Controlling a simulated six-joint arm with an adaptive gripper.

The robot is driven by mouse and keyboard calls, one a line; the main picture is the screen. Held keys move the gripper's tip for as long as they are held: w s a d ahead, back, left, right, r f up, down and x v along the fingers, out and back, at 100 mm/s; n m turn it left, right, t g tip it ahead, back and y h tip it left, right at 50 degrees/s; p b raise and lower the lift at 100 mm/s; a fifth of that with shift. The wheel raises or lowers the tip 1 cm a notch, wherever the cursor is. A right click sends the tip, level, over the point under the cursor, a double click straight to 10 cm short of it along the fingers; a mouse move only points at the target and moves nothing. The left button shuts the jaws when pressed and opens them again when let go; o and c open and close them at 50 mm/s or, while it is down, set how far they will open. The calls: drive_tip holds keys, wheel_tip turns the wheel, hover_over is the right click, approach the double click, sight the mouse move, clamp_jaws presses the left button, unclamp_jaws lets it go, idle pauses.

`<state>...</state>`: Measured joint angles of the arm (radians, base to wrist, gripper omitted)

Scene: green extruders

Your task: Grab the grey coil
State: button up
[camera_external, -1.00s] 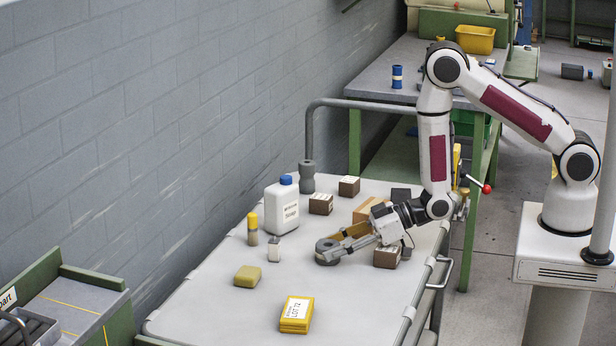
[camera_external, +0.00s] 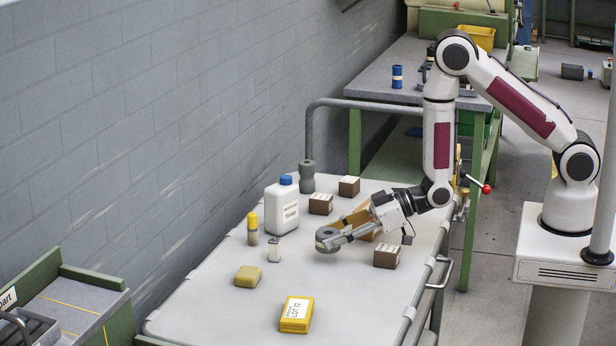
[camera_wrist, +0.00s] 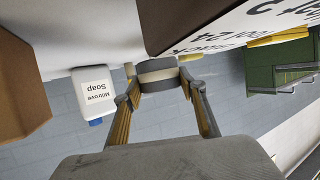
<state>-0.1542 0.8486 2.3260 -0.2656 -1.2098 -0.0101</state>
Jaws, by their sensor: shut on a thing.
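The grey coil (camera_external: 327,239) is a dark grey ring held at the tips of my gripper (camera_external: 342,238), a little above the light trolley top (camera_external: 215,300). In the wrist view the coil (camera_wrist: 160,75) sits between the two fingers of my gripper (camera_wrist: 158,88), which are shut on it from both sides. Part of the coil's rim is hidden by the fingertips.
A white soap bottle (camera_external: 282,207), a yellow-capped bottle (camera_external: 252,230) and a small white-and-grey item (camera_external: 274,249) stand to the left. A brown box (camera_external: 387,256) is right of the gripper. A yellow block (camera_external: 248,276) and yellow box (camera_external: 296,314) lie in front.

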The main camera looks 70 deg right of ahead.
sight(334, 232)
drive_tip(key=shift+r, duration=3.45)
